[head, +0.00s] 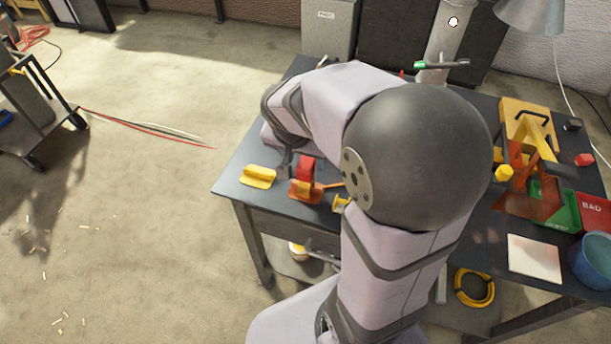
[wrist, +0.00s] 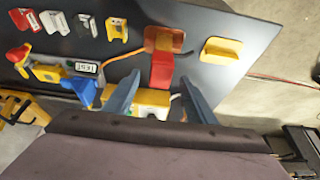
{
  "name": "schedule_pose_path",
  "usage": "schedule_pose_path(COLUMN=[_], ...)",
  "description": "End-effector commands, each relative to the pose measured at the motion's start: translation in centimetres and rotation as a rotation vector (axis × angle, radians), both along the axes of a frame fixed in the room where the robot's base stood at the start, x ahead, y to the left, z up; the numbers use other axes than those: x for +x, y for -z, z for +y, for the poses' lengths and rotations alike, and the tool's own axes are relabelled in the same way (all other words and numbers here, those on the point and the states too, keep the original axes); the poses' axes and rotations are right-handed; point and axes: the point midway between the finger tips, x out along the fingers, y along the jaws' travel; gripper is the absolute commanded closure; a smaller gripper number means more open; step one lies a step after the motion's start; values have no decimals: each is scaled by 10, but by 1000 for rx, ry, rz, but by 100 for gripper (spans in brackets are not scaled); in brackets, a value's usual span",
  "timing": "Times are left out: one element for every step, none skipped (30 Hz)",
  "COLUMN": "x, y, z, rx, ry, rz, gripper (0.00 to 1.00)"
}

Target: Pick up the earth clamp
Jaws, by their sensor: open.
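A red piece (wrist: 161,72) with an orange base (wrist: 163,39) lies on the dark bench, and I cannot tell for sure that it is the earth clamp. In the head view the red piece (head: 305,167) stands by the orange part (head: 305,191) near the bench's left end. My gripper (wrist: 161,77) is open, its two blue-grey fingers on either side of the red piece in the wrist view. I cannot tell whether they touch it. In the head view my arm hides most of the gripper.
A yellow piece (head: 258,176) lies close by at the bench edge. A blue piece (wrist: 80,89), a TEST label (wrist: 87,67) and a yellow-and-white block (wrist: 153,103) are near the fingers. A green bin (head: 557,208), red BAD bin (head: 594,212) and blue bucket (head: 591,262) stand at the right.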

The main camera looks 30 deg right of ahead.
Motion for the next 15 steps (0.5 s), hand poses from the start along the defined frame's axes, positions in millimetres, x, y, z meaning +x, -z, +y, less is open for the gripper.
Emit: schedule_pose_path(x=[1,2,3,5,5,7,7,8,9,9,9,9,10,10,9], y=[5,8,12,16,19,22,25,26,28,29,29,30,30,30,30], z=[-2,-3,-4,-5,-6,-7,-7,-8,-8,-8,-8,-8,-9,-9,-8], rx=[0,0,0,-1,0,0,-1,-1,-1,0,0,1,1,1,0], ry=[1,2,2,1,2,1,1,1,1,0,-1,0,0,0,0], rz=[6,5,5,5,5,4,3,3,2,1,1,1,1,1,0], gripper=[49,49,49,49,49,49,49,49,49,49,49,49,49,49,49])
